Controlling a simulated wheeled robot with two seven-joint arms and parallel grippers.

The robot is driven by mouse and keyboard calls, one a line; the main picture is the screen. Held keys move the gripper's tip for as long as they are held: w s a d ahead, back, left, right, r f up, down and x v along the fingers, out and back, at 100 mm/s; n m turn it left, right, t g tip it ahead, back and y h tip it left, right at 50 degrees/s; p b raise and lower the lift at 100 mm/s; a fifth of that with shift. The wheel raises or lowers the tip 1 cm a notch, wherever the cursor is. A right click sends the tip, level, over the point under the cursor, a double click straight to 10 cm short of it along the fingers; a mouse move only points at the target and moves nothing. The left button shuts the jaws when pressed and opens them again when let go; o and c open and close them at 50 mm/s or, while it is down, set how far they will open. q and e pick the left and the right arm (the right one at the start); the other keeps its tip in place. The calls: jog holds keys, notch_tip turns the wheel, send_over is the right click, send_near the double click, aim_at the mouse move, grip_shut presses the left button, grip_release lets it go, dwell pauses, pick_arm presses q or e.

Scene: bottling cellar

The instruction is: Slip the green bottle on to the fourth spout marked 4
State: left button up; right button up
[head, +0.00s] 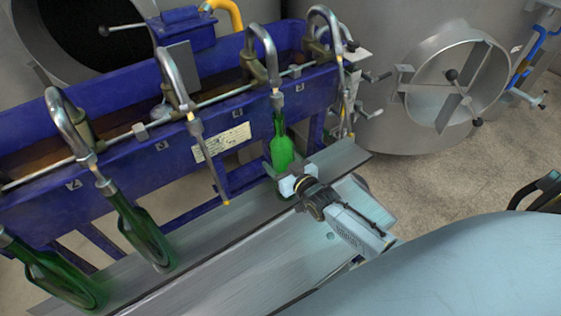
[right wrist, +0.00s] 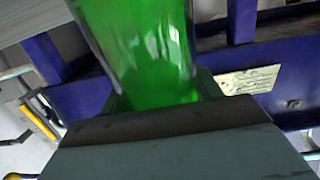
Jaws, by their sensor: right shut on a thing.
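The green bottle (head: 281,150) is upright under the fourth spout (head: 262,50) from the left. Its neck top is at the spout's lower end, and no tube shows below it. The neck seems to be around the spout tube, but I cannot tell for sure. My right gripper (head: 290,184) is shut on the lower part of the bottle. In the right wrist view the green glass (right wrist: 150,50) fills the space between the jaws, and the bottle's mouth is out of frame. My left gripper is not in view.
Two other green bottles (head: 143,232) (head: 58,278) sit tilted on spouts at the left. The third spout (head: 174,78) and the rightmost spout (head: 325,30) have no bottle. A blue trough (head: 120,165) backs the spouts; a metal ledge (head: 215,268) runs below. A steel tank hatch (head: 455,85) stands at right.

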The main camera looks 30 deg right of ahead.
jog(key=o, duration=1.4)
jog(key=shift+o, duration=0.5)
jog(key=shift+s+f, duration=0.1)
jog(key=shift+f, duration=0.1)
jog(key=s+d+r+p, duration=0.1)
jog(key=s+r+p, duration=0.1)
jog(key=s, duration=1.1)
jog(key=s+a+f+g, duration=0.1)
jog(key=s+f+g, duration=0.3)
jog(key=s+f, duration=0.5)
jog(key=s+a+f+g, duration=0.1)
jog(key=s+f+g, duration=0.35)
jog(key=f, duration=0.85)
jog(key=s+a+f+g, duration=0.1)
jog(key=s+f+g, duration=0.1)
jog(key=s, duration=0.5)
jog(key=s+a+f+n+g, duration=0.1)
jog(key=s+f+g, duration=0.1)
jog(key=s+f, duration=0.3)
jog(key=s+a+f+g+h, duration=0.1)
jog(key=s+f+g, duration=0.2)
jog(key=s, duration=0.7)
jog(key=shift+f+n, duration=0.3)
jog(key=shift+f, duration=0.05)
